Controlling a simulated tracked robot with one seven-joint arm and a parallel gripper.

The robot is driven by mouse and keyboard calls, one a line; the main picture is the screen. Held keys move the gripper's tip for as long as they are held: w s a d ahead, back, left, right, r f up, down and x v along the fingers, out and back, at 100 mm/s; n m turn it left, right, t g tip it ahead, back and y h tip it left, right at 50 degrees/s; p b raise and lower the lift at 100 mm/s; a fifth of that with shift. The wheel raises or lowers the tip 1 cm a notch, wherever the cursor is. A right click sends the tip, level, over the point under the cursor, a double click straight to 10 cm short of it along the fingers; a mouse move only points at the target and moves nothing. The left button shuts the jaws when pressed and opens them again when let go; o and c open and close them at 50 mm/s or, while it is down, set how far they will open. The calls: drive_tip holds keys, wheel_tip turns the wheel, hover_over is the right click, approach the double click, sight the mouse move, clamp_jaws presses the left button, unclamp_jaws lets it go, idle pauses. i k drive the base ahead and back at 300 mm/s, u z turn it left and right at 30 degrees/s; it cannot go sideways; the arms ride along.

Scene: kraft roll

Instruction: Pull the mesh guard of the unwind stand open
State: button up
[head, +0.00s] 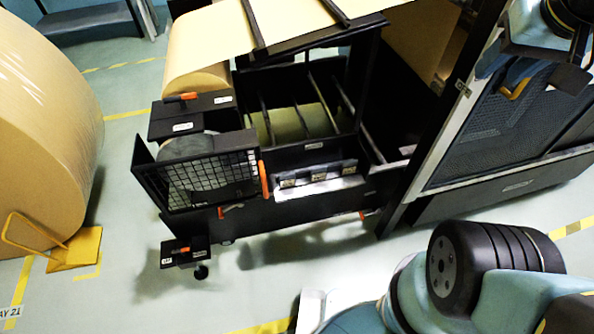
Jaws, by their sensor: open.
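A black wire-mesh guard (210,180) covers the front left end of the dark unwind stand (330,200), with a grey roll behind its grid. An upright orange handle (263,180) is at the guard's right edge. The guard looks closed, in line with the stand's front. My gripper (545,62) is at the upper right, partly cut off by the frame edge. It is open and empty, far to the right of the guard, in front of a larger grey mesh panel.
The silver-framed mesh panel (495,125) fills the right, with a yellow-orange handle (517,89). A large kraft roll (40,130) stands at left beside a yellow chock (75,250). A small labelled block (185,252) juts out below the guard.

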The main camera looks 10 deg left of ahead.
sight(144, 167)
drive_tip(key=u, duration=0.7)
drive_tip(key=i, duration=0.6)
drive_tip(key=z, duration=0.05)
drive_tip(key=k, duration=0.6)
drive_tip(key=u, duration=0.1)
